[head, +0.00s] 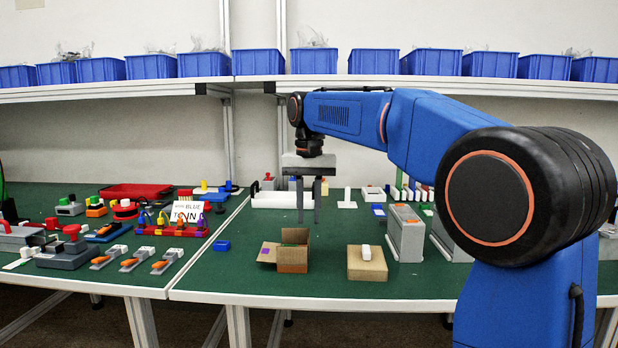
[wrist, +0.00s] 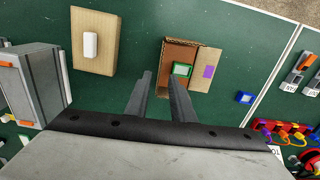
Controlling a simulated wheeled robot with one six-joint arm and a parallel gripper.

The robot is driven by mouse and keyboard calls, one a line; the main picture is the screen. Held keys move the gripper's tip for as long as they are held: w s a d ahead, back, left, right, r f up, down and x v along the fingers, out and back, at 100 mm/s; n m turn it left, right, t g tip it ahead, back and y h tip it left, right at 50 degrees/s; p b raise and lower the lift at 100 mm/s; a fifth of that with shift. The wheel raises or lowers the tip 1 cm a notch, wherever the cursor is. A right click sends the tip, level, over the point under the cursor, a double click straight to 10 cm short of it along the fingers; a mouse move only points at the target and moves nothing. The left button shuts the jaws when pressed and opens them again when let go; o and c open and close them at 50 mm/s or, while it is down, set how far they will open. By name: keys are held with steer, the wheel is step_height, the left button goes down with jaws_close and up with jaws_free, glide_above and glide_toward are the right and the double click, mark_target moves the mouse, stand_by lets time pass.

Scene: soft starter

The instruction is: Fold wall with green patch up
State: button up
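A small cardboard box (head: 291,262) stands open-topped near the front of the green table. It also shows in the wrist view (wrist: 180,50). A green-edged shape with a pale middle (wrist: 181,70) shows within the box; I cannot tell whether it is the green patch on a wall or a separate item. A wall with a purple patch (wrist: 206,62) lies folded outward, on the left side of the box in the head view. My gripper (head: 309,222) points down above and behind the box, fingers apart and empty, touching nothing.
Grey housings (head: 405,235) stand further right. A blue block (head: 221,245) lies to the left, before crowded tools and parts. Table around the box is clear.

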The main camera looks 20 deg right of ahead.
step_height(320, 180, up, 10)
stand_by(0.4)
